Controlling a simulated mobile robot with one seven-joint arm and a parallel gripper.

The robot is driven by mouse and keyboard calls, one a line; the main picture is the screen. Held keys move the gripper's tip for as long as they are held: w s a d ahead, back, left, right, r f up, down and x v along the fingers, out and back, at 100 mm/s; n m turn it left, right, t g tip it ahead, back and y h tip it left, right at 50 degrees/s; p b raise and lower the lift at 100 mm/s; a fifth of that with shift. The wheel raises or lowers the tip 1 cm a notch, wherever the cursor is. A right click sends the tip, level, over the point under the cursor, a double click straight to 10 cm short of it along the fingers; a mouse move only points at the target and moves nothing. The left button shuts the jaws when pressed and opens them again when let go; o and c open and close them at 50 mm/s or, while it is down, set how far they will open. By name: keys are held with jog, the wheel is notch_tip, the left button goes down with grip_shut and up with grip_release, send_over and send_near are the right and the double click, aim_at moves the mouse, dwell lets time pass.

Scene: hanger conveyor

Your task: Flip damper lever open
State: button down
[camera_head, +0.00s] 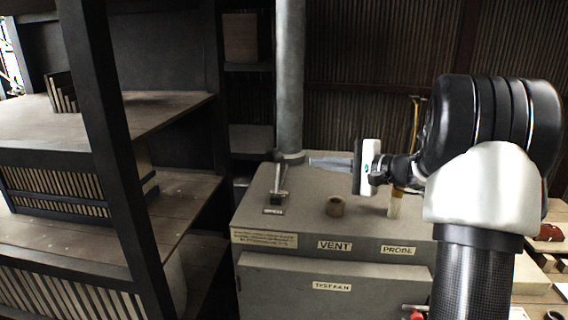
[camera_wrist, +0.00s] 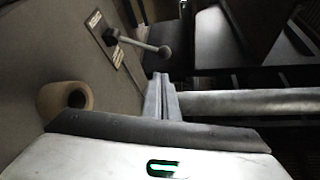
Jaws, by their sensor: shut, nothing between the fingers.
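The damper lever (camera_head: 279,178) is a small metal arm with a dark knob, on top of the grey test fan box (camera_head: 255,215), near the base of the pipe (camera_head: 290,85). A small label plate lies at its foot. In the wrist view the lever (camera_wrist: 138,43) runs from a dark pivot to a round knob, beside a label plate. My gripper (camera_head: 312,161) is shut and empty, its fingers pointing left, to the right of the lever and close to the pipe. In the wrist view the fingertips (camera_wrist: 160,78) are below the knob and apart from it.
The pipe (camera_wrist: 245,103) runs beside my fingers. Dark shelving with a post (camera_head: 112,150) fills the left side.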

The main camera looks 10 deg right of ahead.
aim_at(278, 174)
jog(key=shift+w+d, duration=0.1)
jog(key=shift+w, duration=0.05)
jog(key=p+x, duration=0.2)
jog(key=x, duration=0.8)
jog(key=shift+b, duration=0.7)
